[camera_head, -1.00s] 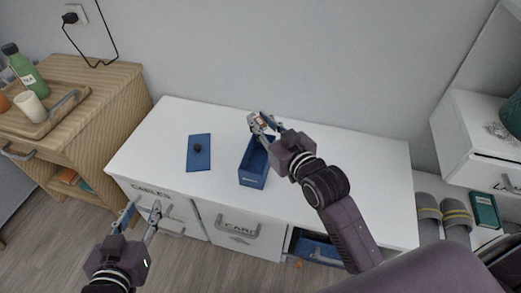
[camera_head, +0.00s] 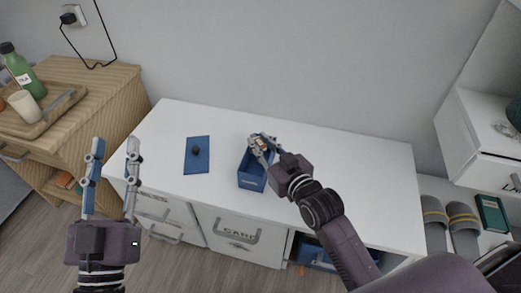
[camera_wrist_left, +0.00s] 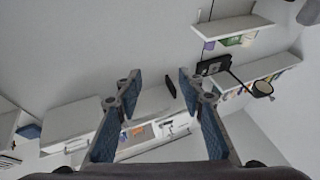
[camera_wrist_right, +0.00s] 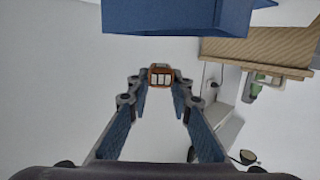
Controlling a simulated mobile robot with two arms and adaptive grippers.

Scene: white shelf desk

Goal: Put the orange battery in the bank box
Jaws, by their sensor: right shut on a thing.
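The open blue bank box (camera_head: 252,182) stands on the white desk top. Its underside or wall shows as a large blue shape (camera_wrist_right: 175,18) at the top of the right wrist view. My right gripper (camera_head: 259,145) is over the far part of the box. It is shut on the small orange battery (camera_wrist_right: 160,76), which sits between its fingertips with pale marks on its face. In the head view the fingers mostly hide the battery. My left gripper (camera_head: 112,150) is open and empty, in front of the desk's left end; its fingers also show spread in the left wrist view (camera_wrist_left: 155,90).
A flat blue lid (camera_head: 198,165) with a dark knob lies on the desk left of the box. Drawers (camera_head: 240,238) line the desk front. A wooden cabinet (camera_head: 95,85) with a tray stands left. The desk right of my arm is clear.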

